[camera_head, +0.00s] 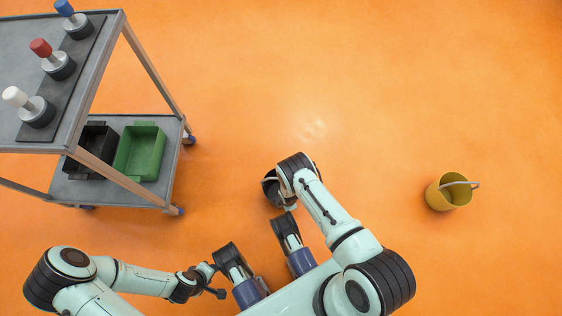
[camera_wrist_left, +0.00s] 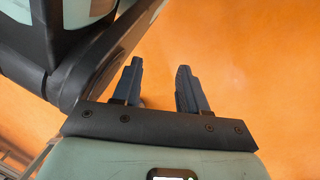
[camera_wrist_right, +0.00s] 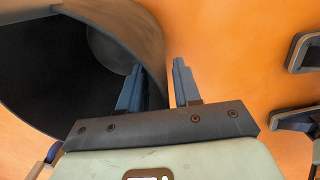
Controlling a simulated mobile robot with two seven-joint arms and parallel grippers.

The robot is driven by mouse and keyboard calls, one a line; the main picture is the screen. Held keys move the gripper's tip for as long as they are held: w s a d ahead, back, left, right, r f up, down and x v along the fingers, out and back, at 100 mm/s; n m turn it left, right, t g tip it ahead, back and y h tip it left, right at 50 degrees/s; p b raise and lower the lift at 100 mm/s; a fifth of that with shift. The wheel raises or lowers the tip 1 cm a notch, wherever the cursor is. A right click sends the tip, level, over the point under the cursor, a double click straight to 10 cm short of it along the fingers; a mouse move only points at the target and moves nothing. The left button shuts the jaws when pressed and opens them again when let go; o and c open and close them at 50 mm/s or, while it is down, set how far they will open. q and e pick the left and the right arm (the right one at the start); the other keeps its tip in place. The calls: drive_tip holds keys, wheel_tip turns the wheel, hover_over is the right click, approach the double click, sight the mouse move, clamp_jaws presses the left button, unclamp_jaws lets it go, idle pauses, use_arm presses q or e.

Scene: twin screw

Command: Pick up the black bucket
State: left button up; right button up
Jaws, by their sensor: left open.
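The black bucket (camera_head: 270,188) stands on the orange floor in front of my base, largely hidden under my right arm in the head view. In the right wrist view the black bucket (camera_wrist_right: 60,65) fills the left side, its dark inside facing the camera. My right gripper (camera_wrist_right: 159,68) is at its rim. One finger shows against the inside, the other outside, with the wall between them. Whether the fingers press on the wall is unclear. My left gripper (camera_wrist_left: 160,68) is open and empty, low at the left of my base, away from the bucket.
A yellow bucket (camera_head: 446,192) with a raised handle stands on the floor at the right. A grey cart (camera_head: 90,115) at the left carries white, red and blue-topped parts above and black and green bins below. The floor between is clear.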

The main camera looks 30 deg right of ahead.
clamp_jaws()
drive_tip(key=shift+r, duration=0.1)
